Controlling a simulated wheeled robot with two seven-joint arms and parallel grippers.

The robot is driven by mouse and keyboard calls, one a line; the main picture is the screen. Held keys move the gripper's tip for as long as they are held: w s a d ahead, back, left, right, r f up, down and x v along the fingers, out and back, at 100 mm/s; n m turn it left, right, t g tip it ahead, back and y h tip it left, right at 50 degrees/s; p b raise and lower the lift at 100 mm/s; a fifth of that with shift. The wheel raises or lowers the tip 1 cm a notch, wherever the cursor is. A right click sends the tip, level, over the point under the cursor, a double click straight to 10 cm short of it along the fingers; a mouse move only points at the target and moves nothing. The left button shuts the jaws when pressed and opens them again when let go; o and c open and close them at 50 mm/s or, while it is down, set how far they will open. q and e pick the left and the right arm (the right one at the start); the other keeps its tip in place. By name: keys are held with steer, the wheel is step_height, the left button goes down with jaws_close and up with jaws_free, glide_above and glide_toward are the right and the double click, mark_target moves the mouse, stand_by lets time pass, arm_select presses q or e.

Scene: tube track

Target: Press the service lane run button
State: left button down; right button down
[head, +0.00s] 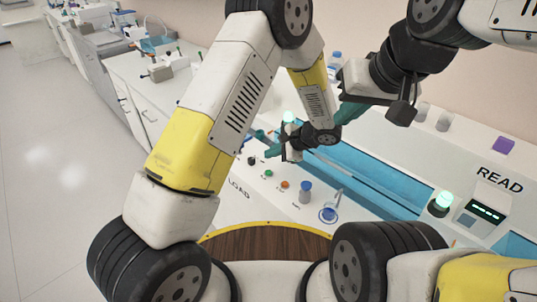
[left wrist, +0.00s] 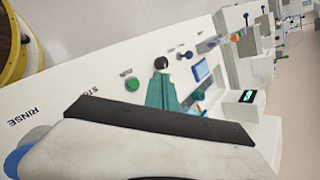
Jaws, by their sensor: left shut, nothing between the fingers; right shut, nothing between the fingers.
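A green button (head: 268,174) sits on the white panel, with an orange button (head: 285,185) to its right and a dark knob (head: 252,160) to its left. My left gripper (head: 268,155) is shut and empty, its teal fingers over the panel near the dark knob and green button. In the left wrist view the shut fingertips (left wrist: 161,76) overlap the black knob (left wrist: 161,62), with a green button (left wrist: 132,84) to their left; I cannot tell whether they touch. The small labels are unreadable, so I cannot tell which control is the service lane run button. My right gripper (head: 345,113) is shut and empty.
A small display unit (head: 484,212) stands by the READ lettering. A round wooden top (head: 262,243) is in front.

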mark_target(271, 173)
arm_select(q)
steer(key=shift+f, duration=2.45)
steer(key=shift+f, duration=0.1)
steer(key=shift+f, duration=0.3)
